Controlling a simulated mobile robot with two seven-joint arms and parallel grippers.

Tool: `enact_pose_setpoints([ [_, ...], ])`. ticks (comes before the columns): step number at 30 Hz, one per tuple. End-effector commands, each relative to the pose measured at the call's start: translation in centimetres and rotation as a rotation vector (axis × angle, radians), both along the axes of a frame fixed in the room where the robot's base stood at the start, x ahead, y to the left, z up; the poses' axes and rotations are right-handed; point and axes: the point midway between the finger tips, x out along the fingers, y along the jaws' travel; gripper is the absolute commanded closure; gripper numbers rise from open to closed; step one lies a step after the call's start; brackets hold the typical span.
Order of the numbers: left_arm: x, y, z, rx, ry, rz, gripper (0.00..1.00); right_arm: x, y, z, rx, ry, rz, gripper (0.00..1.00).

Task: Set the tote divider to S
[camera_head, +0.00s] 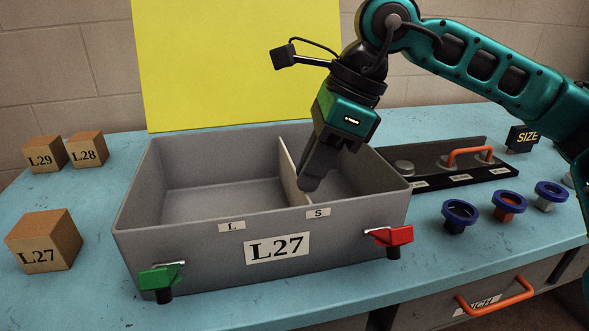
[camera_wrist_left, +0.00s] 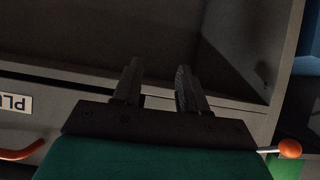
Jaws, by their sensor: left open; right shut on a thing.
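The grey tote (camera_head: 190,237) labelled L27 stands open on the blue table. Its cream divider (camera_head: 290,168) stands upright inside, its front end between the L label (camera_head: 231,226) and the S label (camera_head: 318,212), closer to S. My right gripper (camera_head: 309,186) reaches down into the tote and is shut on the divider; its fingers hide part of the panel. My left gripper (camera_wrist_left: 157,85) is open and empty in the left wrist view, in front of a dark grey surface; it is not in the head view.
A green latch (camera_head: 158,277) and a red latch (camera_head: 390,236) stick out at the tote's front corners. Wooden blocks (camera_head: 44,240) stand at left. Blue-rimmed fittings (camera_head: 460,213) and a black tray (camera_head: 455,178) are at right. A yellow panel (camera_head: 235,65) rises behind.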

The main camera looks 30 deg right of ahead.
Motion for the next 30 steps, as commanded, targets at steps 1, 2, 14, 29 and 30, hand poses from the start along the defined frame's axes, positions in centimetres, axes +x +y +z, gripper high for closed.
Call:
enact_pose_setpoints([
  [1,-0.1,0.0,0.0,0.002,0.001,-0.001,0.58,0.1,0.0,0.1,0.001,-0.003,-0.001,1.00],
  [2,-0.1,0.0,-0.1,0.002,0.003,-0.002,0.58,0.1,0.0,0.1,0.001,-0.003,-0.001,1.00],
  [14,-0.5,0.1,-0.5,0.007,0.014,-0.005,0.58,0.0,0.1,0.1,0.000,-0.002,0.001,0.58],
  [29,-0.5,0.1,0.2,0.004,0.014,-0.003,0.58,-0.5,-1.1,3.5,0.002,-0.004,-0.001,0.58],
  [30,-0.5,0.0,0.4,0.004,0.015,-0.003,0.58,-0.7,-1.4,4.3,0.002,-0.003,-0.001,0.58],
])
